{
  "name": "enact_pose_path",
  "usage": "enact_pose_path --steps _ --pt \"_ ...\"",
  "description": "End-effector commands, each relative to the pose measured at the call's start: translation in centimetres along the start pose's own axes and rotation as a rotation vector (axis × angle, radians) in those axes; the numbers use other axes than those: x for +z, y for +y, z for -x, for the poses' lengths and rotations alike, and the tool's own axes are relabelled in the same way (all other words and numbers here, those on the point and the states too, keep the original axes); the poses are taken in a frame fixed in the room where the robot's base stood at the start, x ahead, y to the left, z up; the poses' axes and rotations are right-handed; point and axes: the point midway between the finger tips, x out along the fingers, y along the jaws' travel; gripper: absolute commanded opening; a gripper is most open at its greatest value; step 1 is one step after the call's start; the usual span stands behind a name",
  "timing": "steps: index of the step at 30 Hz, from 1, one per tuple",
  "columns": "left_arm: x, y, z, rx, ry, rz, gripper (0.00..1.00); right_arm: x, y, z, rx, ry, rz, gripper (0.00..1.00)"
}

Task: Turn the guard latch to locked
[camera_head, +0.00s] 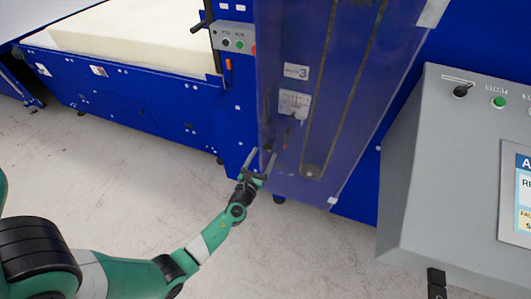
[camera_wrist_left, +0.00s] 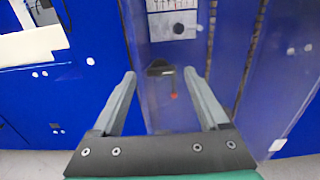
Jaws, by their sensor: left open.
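The guard latch (camera_wrist_left: 161,69) shows in the left wrist view as a small dark fitting with a thin, red-tipped lever (camera_wrist_left: 173,93) hanging down from it. It is on the blue see-through guard, below a white label. In the head view the lever (camera_head: 287,138) is small and hard to make out. My left gripper (camera_head: 262,157) is open and empty, just below and left of the latch in the head view. In the left wrist view the latch appears between its fingertips (camera_wrist_left: 160,76), beyond them and seemingly apart. My right gripper is not in view.
The tinted guard panel (camera_head: 330,90) hangs in front of the blue machine. A grey control console (camera_head: 425,180) with a screen stands at right. A pale foam block (camera_head: 135,35) lies on the machine bed at upper left. The concrete floor (camera_head: 110,170) is clear.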

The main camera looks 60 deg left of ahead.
Motion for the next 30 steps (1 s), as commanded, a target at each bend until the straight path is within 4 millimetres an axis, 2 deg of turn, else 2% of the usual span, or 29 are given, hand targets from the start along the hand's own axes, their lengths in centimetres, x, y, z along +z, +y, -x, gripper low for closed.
enact_pose_path --steps 3,6,14,17,27,30 --pt "-0.2 0.0 -1.9 0.001 -0.001 0.0 0.78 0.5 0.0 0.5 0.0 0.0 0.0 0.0" --pt "-0.1 0.0 -2.7 0.0 0.0 0.0 0.78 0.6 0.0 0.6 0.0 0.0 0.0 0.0" --pt "0.0 0.0 -3.0 0.0 0.0 0.001 0.78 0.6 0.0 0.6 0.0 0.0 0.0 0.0" --pt "0.0 0.0 -3.0 0.0 0.0 0.001 0.63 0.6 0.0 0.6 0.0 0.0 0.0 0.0" --pt "0.0 0.0 -2.9 0.0 0.0 0.001 0.02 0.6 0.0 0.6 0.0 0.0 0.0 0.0" --pt "0.0 0.0 -2.9 0.0 0.0 0.001 0.0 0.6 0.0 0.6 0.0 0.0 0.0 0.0"
